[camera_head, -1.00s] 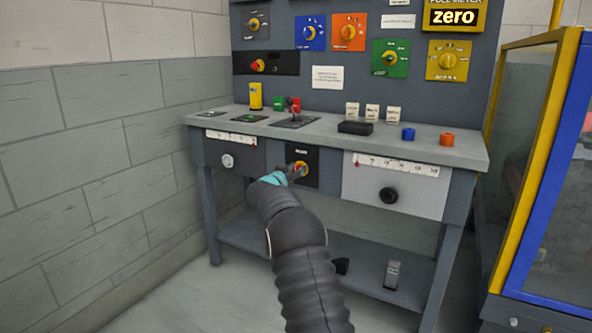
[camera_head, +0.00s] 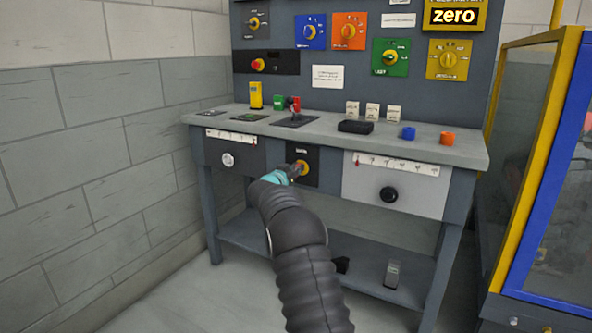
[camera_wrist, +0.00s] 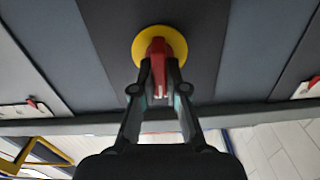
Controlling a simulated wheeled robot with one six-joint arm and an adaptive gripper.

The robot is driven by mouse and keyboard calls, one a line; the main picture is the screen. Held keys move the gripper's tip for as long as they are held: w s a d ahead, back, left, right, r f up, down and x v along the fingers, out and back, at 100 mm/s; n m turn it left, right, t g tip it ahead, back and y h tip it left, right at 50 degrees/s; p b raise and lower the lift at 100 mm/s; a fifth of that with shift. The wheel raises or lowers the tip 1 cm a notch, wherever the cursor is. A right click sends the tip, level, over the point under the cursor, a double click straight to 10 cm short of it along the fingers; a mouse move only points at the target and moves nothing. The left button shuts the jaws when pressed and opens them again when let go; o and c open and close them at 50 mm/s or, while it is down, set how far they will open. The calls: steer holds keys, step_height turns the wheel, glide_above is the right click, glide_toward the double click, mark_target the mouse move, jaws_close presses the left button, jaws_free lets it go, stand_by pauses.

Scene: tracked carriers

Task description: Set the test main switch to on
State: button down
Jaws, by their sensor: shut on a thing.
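The main switch on the bench front is a black plate (camera_head: 315,155) with a yellow round base (camera_head: 304,166) under a small label. In the wrist view its red handle (camera_wrist: 158,62) stands in front of the yellow disc (camera_wrist: 176,38). My gripper (camera_head: 296,172) is at the switch, between the two drawers. In the wrist view my gripper (camera_wrist: 160,88) has its two fingers closed on either side of the red handle, touching it. The fingers hide part of the handle in the head view. The label's text is too small to read.
A dark drawer with a pale knob (camera_head: 227,160) is left of the switch. A grey drawer front with a black knob (camera_head: 389,195) is right. The benchtop (camera_head: 330,136) overhangs above. A yellow-framed glass case (camera_head: 530,160) stands at the right, a brick wall at the left.

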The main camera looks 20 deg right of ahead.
steer(key=m, duration=0.4)
steer(key=shift+s+d+f, duration=0.1)
steer(key=shift+s+d, duration=0.05)
steer(key=shift+d, duration=0.05)
steer(key=shift+s+d+f+m+b, duration=0.1)
steer(key=shift+f+m+b, duration=0.1)
steer(key=shift+m+b, duration=1.45)
steer(key=shift+s+d+f+m+b, duration=0.15)
steer(key=shift+m+b, duration=0.5)
steer(key=shift+m, duration=2.05)
steer(key=shift+s+f+m+b, duration=0.1)
steer(key=shift+f+m+b, duration=0.15)
steer(key=shift+m+b, duration=1.4)
steer(key=shift+m+p, duration=0.4)
steer(key=shift+m, duration=0.2)
steer(key=c, duration=1.2)
jaws_free()
steer(key=shift+d, duration=0.1)
steer(key=shift+r, duration=0.1)
steer(key=shift+a, duration=0.25)
